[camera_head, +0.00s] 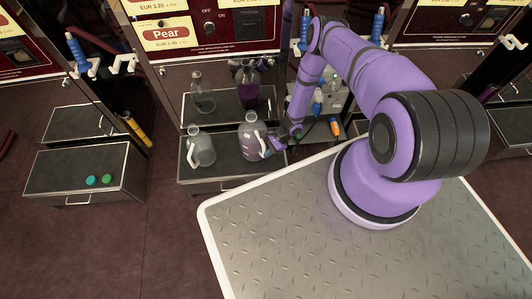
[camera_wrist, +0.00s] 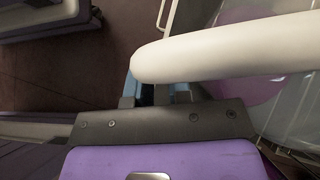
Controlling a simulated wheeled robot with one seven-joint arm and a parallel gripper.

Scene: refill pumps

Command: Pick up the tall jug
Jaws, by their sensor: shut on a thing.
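A clear jug (camera_head: 252,140) with a pale handle stands upright on, or just over, the lower front shelf. Purple shows through its body. My gripper (camera_head: 273,143) is at its right side, shut on the handle. In the wrist view, the thick white handle (camera_wrist: 230,48) crosses above my gripper (camera_wrist: 150,92), and part of the clear jug body (camera_wrist: 298,110) shows at the right. The handle and gripper body hide most of the fingers. I cannot tell whether the jug's base touches the shelf.
Another clear jug (camera_head: 201,150) stands close at the left on the same shelf. A clear bottle (camera_head: 202,95) and a dark purple vessel (camera_head: 247,85) stand on the shelf behind. Small bottles (camera_head: 317,104) are at the right. A left cabinet (camera_head: 75,175) bears two green discs.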

